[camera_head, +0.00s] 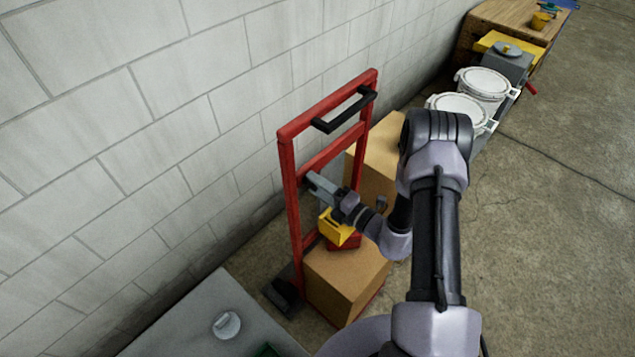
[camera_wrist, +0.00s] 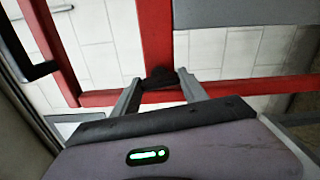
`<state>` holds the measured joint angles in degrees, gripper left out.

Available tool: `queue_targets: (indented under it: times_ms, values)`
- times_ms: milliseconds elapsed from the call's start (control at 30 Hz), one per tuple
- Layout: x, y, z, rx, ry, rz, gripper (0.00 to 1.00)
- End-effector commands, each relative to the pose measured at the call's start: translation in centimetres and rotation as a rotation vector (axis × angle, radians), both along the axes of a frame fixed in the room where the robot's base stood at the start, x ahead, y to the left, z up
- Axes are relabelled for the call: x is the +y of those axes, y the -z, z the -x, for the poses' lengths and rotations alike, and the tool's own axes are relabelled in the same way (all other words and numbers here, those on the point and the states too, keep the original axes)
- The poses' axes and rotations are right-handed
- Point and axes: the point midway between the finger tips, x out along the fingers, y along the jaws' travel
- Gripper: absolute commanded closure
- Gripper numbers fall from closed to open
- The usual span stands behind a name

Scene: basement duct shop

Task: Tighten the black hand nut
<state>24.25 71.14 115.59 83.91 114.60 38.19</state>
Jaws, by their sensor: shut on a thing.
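The black hand nut (camera_wrist: 162,77) shows in the wrist view between my fingertips, in front of the red frame of a hand truck. My gripper (camera_wrist: 160,84) is shut on it, with one grey finger on each side. In the head view my gripper (camera_head: 314,183) reaches to the red hand truck (camera_head: 291,205), at a crossbar below its black handle (camera_head: 345,110). The nut cannot be made out in the head view, where my gripper covers that spot.
A cardboard box (camera_head: 345,280) stands on the truck's base with a yellow object (camera_head: 335,228) above it. Another box (camera_head: 378,160) stands behind. A white block wall (camera_head: 150,120) is close on the left. White buckets (camera_head: 485,85) line the wall farther back. Concrete floor (camera_head: 560,220) is open at right.

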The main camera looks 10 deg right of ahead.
Motion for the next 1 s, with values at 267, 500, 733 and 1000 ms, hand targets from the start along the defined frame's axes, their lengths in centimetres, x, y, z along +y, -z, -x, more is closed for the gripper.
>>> queue_targets:
  times_ms: [267,500,733,1000]
  values:
    - [0.03,0.04,0.06,0.065,-0.001,-0.096,0.9]
    - [0.02,0.08,0.05,0.087,-0.001,-0.128,0.9]
    - [0.03,0.1,0.06,0.09,-0.001,-0.133,0.9]
    - [0.02,0.08,0.05,0.09,-0.001,-0.132,0.31]
